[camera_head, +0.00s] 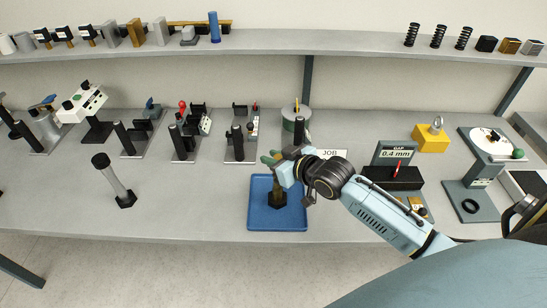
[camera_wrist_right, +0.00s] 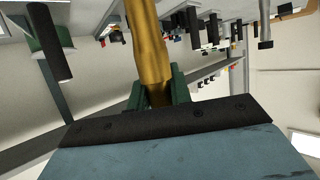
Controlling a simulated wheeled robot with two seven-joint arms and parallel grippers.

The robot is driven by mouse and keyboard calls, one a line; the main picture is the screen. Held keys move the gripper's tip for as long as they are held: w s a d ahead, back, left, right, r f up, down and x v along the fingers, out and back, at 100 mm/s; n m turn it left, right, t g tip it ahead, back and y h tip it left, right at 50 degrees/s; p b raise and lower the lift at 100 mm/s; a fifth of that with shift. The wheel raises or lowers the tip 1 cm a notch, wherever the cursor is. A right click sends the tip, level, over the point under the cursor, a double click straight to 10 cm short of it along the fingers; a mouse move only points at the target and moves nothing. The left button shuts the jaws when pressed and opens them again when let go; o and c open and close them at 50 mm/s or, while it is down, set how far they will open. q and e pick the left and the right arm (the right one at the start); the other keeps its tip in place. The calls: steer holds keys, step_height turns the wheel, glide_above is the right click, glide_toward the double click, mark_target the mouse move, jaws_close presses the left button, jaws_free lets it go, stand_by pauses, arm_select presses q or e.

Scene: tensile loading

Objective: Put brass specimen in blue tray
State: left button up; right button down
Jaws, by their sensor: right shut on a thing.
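The blue tray (camera_head: 260,222) lies on the bench near its front edge, in the middle of the head view. My right gripper (camera_head: 276,162) is over the tray and shut on the brass specimen (camera_head: 277,187). The specimen looks upright, with a dark block at its lower end within the tray's outline. I cannot tell whether it touches the tray floor. In the right wrist view the brass specimen (camera_wrist_right: 150,50) stands between the green fingers (camera_wrist_right: 153,92). My left gripper is not in view.
A grey specimen with dark ends (camera_head: 114,180) stands tilted in view to the left. Several test fixtures line the back. A black gap gauge (camera_head: 393,176) and a yellow block (camera_head: 430,138) are at right.

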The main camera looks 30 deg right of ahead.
steer(key=shift+r, duration=0.1)
steer(key=c, duration=1.7)
jaws_free()
steer(key=shift+f, duration=0.2)
steer(key=o, duration=0.4)
steer(key=shift+s+r, duration=0.1)
steer(key=shift+r, duration=0.05)
steer(key=v, duration=1.2)
